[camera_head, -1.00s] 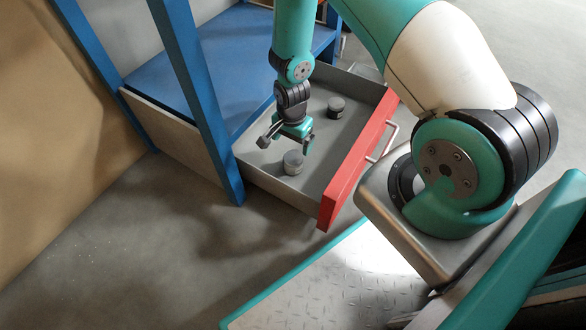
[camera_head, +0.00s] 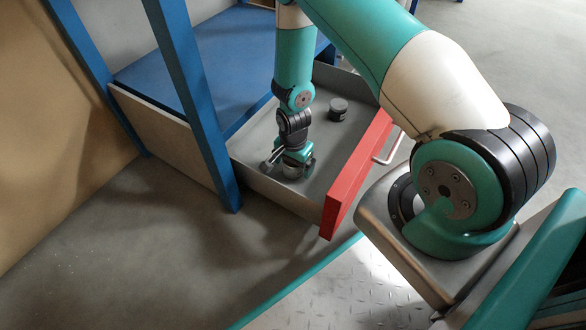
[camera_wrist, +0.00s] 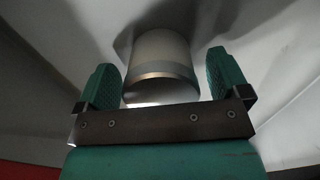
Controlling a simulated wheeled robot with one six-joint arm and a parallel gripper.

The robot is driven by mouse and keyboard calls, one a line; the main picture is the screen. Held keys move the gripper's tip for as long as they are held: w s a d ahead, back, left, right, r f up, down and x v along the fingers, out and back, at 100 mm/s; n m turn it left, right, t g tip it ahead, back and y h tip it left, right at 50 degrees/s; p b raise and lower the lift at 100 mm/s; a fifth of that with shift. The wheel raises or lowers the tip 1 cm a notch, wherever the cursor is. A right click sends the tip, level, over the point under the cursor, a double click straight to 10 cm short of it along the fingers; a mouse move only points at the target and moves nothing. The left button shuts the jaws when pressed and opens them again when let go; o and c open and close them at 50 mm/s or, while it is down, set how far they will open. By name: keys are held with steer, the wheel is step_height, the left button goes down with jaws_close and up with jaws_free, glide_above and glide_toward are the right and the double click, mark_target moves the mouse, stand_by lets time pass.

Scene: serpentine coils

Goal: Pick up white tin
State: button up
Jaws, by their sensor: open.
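A white tin (camera_head: 292,172) stands in the open drawer, mostly hidden under my gripper in the head view. My gripper (camera_head: 294,165) is low in the drawer, right over the tin. In the wrist view its two teal fingers (camera_wrist: 161,84) are open, one on each side of the tin, with a gap showing on both sides.
The drawer has grey walls (camera_head: 275,193) and a red front (camera_head: 357,175) with a metal handle. A blue post (camera_head: 190,100) and blue shelf (camera_head: 200,70) stand to the left. The drawer floor between the tins is clear.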

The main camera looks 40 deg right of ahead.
steer(key=shift+r, duration=0.1)
steer(key=c, duration=1.1)
